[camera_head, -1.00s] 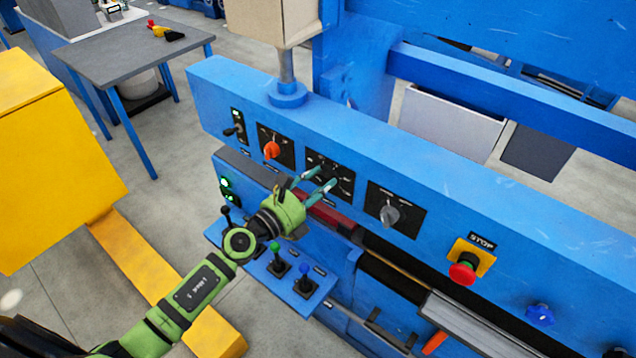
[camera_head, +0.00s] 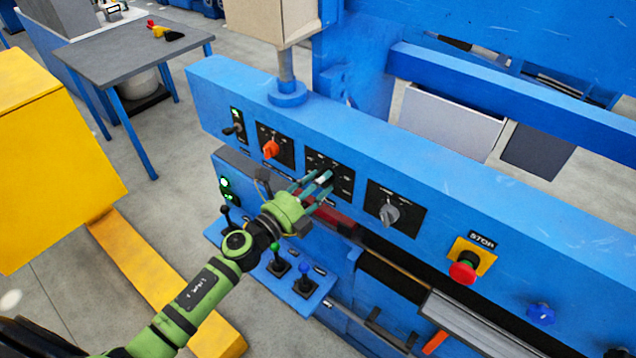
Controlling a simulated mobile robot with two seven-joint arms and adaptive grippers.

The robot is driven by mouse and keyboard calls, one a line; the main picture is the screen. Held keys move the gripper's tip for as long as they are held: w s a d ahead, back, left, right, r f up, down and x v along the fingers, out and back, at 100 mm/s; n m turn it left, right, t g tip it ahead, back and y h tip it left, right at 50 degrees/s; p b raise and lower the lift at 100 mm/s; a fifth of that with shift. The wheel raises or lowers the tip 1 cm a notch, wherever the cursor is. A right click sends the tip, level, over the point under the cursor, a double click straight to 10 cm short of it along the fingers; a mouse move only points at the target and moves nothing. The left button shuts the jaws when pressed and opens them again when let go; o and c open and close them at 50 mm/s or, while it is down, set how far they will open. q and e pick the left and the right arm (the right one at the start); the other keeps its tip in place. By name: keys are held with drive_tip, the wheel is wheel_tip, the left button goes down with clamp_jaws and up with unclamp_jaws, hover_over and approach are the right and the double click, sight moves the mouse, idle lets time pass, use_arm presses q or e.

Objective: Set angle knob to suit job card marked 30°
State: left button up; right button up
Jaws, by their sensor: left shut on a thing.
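Three knobs on black dial plates sit in a row on the blue panel: an orange knob (camera_head: 271,149), a middle knob (camera_head: 322,181) and a grey knob (camera_head: 389,214). The dial markings are too small to read, and I cannot make out a job card marked 30°. My left gripper (camera_head: 319,185) reaches up to the middle dial plate (camera_head: 341,172), its teal fingers shut on the middle knob. The fingers hide most of this knob, so I cannot tell where it points. My right gripper is out of view.
A red STOP button (camera_head: 462,273) on a yellow plate and a blue star knob (camera_head: 540,315) are to the right. A toggle switch (camera_head: 234,129) is left of the knobs.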

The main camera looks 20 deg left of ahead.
use_arm(q)
drive_tip(key=shift+w+a+r+n, duration=0.2)
drive_tip(key=shift+r+n, duration=0.15)
drive_tip(key=shift+n, duration=0.25)
drive_tip(key=o, duration=1.1)
drive_tip(key=shift+o, duration=0.2)
drive_tip(key=shift+f, duration=0.2)
drive_tip(key=shift+s, duration=0.1)
drive_tip(key=shift+s+f, duration=0.1)
drive_tip(key=v, duration=1.1)
drive_tip(key=shift+s, duration=0.4)
drive_tip(key=shift+a, duration=0.1)
